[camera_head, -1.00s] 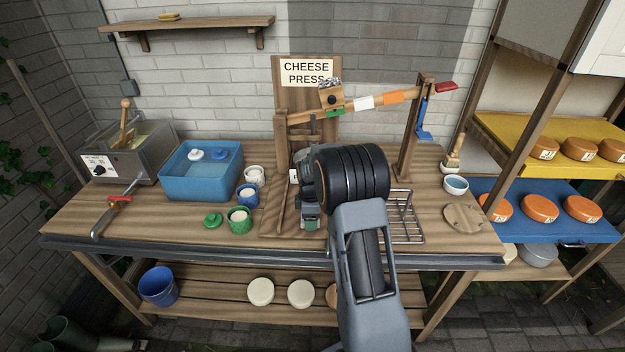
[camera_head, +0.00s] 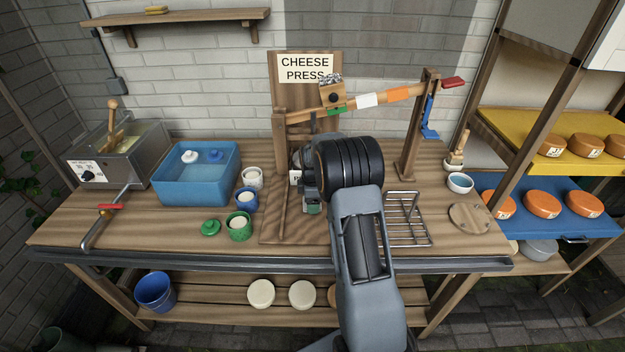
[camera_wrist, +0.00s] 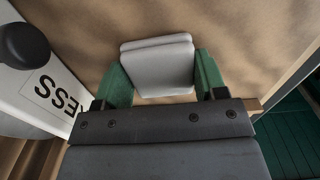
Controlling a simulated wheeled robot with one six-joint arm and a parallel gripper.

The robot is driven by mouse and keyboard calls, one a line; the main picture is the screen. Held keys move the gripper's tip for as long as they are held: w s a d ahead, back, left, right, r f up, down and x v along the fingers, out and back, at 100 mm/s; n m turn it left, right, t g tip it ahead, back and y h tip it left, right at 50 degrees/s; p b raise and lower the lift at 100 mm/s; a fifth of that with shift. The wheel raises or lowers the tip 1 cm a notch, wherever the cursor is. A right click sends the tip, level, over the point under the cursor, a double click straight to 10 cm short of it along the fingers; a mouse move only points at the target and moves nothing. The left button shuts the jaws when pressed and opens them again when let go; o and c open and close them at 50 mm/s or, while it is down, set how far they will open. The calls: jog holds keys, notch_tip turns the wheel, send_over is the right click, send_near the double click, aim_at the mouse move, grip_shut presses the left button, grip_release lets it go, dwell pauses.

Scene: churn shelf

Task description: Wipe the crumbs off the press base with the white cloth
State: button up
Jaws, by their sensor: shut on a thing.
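The press base (camera_head: 272,230) is a wooden board on the bench beneath the cheese press, partly hidden by my arm. My gripper (camera_head: 312,207) is over its right part in the head view. In the wrist view, my gripper (camera_wrist: 162,78) has green fingers shut on the folded white cloth (camera_wrist: 158,62), one at each side. The brown wood of the base (camera_wrist: 245,35) lies behind the cloth; I cannot tell whether they touch. The cloth is hidden behind my arm in the head view. I cannot make out crumbs in either view.
A white surface lettered "ESS" (camera_wrist: 45,95) and a dark round knob (camera_wrist: 22,48) are close on the left in the wrist view. The press lever (camera_head: 370,100) spans above. A wire rack (camera_head: 408,220) stands right of my arm, and a green cup (camera_head: 239,228) left of the base.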

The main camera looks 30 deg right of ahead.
jog(key=r, duration=0.2)
jog(key=r+p, duration=0.1)
jog(key=shift+s+r+p, duration=0.2)
jog(key=shift+r+p, duration=0.1)
jog(key=shift+r, duration=0.05)
jog(key=shift+w+r+p, duration=0.15)
jog(key=shift+r+p, duration=0.3)
jog(key=shift+r, duration=0.25)
jog(key=shift+r+p, duration=0.95)
jog(key=shift+r, duration=0.55)
jog(key=shift+f, duration=0.1)
